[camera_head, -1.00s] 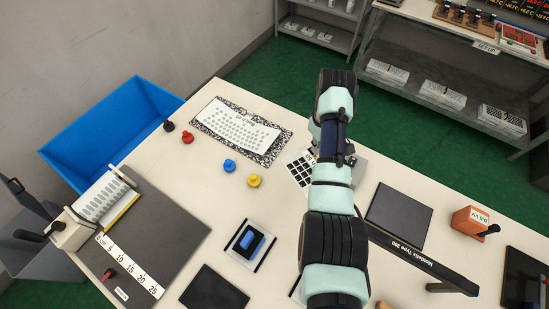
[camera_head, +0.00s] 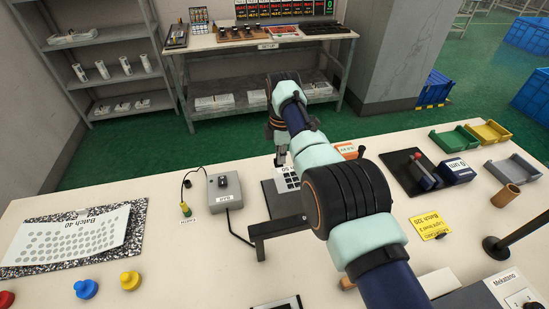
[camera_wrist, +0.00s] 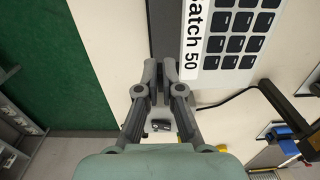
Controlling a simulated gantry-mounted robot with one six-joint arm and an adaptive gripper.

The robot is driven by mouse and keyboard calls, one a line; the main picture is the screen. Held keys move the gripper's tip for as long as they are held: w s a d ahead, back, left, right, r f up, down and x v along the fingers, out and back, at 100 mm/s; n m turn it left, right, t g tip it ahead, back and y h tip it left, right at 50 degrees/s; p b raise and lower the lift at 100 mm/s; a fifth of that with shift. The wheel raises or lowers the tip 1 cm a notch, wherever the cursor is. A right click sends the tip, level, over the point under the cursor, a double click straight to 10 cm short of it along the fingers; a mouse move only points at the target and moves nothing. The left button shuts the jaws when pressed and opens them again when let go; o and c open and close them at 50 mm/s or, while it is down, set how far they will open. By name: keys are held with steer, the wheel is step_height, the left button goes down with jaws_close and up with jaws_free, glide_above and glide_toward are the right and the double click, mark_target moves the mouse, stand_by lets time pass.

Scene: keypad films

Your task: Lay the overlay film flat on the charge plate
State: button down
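The overlay film (camera_head: 287,179), white with dark squares and marked "Batch 50", is over the dark charge plate (camera_head: 276,208) in the head view. My arm hides its right part. In the wrist view the film (camera_wrist: 230,45) is to the right of my gripper, with a strip of the plate (camera_wrist: 163,25) showing to its left. My gripper (camera_wrist: 160,68) has its fingers close together at the film's near left edge. It appears shut on that edge, though the pinch is not clearly seen. I cannot tell whether the film touches the plate.
A grey box (camera_head: 224,191) with a cable stands left of the plate. A dark bar (camera_head: 277,227) crosses in front of the plate. A white "Batch 40" sheet (camera_head: 70,240) lies on a speckled mat at left. Blue (camera_head: 86,288) and yellow (camera_head: 130,280) knobs lie near it.

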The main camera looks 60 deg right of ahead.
steer(key=shift+r, duration=0.1)
step_height(320, 180, down, 8)
steer(key=b, duration=0.7)
steer(key=shift+f+b, duration=0.2)
steer(key=shift+b, duration=0.1)
steer(key=shift+f+b, duration=0.35)
steer(key=shift+f, duration=0.05)
steer(key=c, duration=1.2)
jaws_free()
steer(key=shift+c, duration=0.2)
steer(key=shift+r, duration=0.1)
